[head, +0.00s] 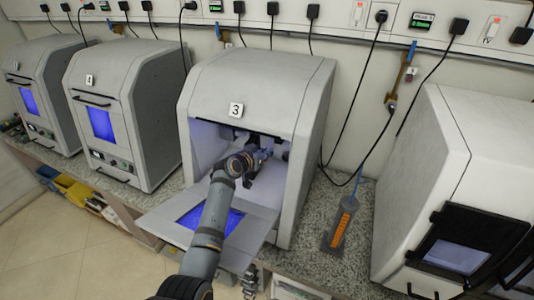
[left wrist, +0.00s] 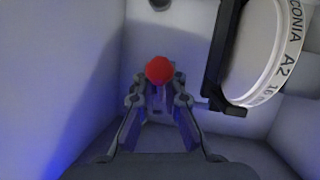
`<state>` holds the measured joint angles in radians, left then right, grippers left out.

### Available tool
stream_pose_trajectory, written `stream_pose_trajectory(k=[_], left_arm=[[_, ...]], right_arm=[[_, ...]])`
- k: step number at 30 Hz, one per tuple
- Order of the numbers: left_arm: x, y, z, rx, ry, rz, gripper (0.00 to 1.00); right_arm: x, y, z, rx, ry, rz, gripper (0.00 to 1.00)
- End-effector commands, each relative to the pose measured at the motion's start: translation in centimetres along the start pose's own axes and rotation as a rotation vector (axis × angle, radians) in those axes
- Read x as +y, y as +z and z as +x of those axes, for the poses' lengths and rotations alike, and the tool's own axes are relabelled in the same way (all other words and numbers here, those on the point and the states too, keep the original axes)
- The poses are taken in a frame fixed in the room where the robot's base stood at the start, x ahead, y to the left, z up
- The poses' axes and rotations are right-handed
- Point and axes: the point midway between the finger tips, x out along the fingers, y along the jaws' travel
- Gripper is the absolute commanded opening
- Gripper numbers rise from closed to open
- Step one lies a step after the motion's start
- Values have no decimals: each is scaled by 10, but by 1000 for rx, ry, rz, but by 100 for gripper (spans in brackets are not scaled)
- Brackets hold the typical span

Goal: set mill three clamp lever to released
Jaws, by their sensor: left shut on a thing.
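Mill three (head: 258,85), marked with a 3, has its front door (head: 165,222) folded down and its chamber open. My left arm reaches over the door, and my left gripper (head: 265,160) is inside the chamber. In the left wrist view my left gripper (left wrist: 160,95) is shut on the red ball knob (left wrist: 160,69) of the clamp lever. The lever's shaft is mostly hidden between the fingers. A small grey metal part (head: 249,281) at the bottom of the head view looks like my right gripper; its jaws are unclear.
A white disc (left wrist: 262,50) with printed lettering sits in a black holder (left wrist: 218,65) close to the right of the fingers. Chamber walls are near on both sides. Mill four (head: 125,100) stands left. An orange-and-grey tool (head: 342,225) lies on the speckled counter at right.

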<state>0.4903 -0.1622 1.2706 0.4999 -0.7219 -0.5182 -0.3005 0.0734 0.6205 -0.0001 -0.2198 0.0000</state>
Motion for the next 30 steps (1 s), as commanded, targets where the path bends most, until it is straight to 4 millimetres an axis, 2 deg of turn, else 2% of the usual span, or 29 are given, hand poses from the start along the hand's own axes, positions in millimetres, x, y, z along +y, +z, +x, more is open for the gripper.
stream_pose_trajectory(k=[5,12,14,18,26,27,30], left_arm=[[0,5,0,-13,2,-2,0],[4,-7,-8,-132,-8,-20,0],[4,-8,-10,-180,-12,-27,0],[4,-4,-12,-254,-22,-41,0],[3,-1,-11,-261,-23,-43,0],[3,-1,-11,-262,-23,-43,12],[3,0,-11,-261,-23,-44,25]], right_arm=[[2,-1,-1,1,2,-1,32],[8,-5,-43,1,6,-2,32],[9,-6,-49,1,7,-3,32],[12,-6,-50,1,10,-4,32],[12,-5,-48,0,10,-4,32],[12,-5,-48,0,10,-4,32],[11,-5,-48,0,9,-4,32]])
